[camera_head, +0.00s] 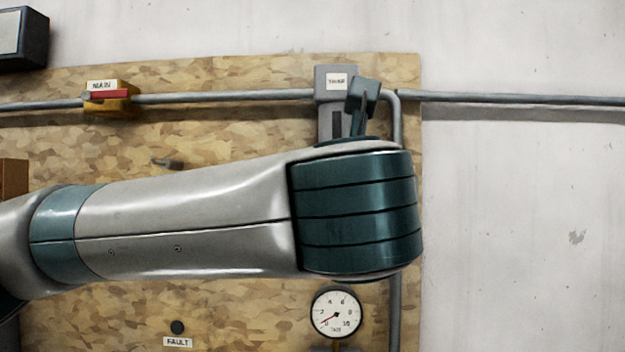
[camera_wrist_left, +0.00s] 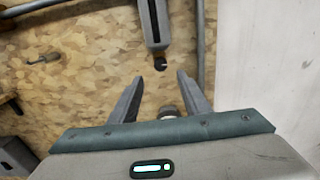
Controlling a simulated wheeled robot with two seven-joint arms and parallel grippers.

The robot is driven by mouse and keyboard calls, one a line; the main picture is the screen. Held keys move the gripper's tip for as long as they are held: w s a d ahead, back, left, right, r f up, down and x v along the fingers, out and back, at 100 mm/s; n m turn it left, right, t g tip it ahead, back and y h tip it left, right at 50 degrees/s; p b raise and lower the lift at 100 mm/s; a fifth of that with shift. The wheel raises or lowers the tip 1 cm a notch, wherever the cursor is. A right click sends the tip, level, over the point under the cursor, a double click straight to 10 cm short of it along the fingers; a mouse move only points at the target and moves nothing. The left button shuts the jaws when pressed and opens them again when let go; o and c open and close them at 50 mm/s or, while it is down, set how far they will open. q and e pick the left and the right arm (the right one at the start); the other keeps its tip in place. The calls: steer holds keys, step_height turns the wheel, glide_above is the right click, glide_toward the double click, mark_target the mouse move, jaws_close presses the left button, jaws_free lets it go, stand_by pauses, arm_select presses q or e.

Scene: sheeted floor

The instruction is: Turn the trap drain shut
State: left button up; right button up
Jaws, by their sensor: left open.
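A grey housing (camera_head: 337,76) with a white label and a dark slot is on the board, right of centre in the head view. Its label is too small to read surely. In the left wrist view the slotted housing (camera_wrist_left: 154,22) is at the top, with a small dark knob (camera_wrist_left: 160,64) just below its lower end. My left gripper (camera_wrist_left: 155,84) is open, its fingertips just below the knob and apart from it. A round grey piece (camera_wrist_left: 168,110) shows between the fingers; I cannot tell what it is. My left forearm hides the board below the housing.
A yellow valve (camera_head: 122,104) with a red handle is on the horizontal pipe (camera_head: 215,97). A round gauge (camera_head: 337,313) is below my arm. A dark button (camera_head: 177,327) is above a "FAULT" label. A bare pale wall (camera_head: 520,210) is at right.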

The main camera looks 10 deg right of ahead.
arm_select(q)
steer(key=p+x, duration=0.4)
steer(key=x, duration=0.6)
steer(key=shift+f, duration=0.1)
steer(key=c, duration=1)
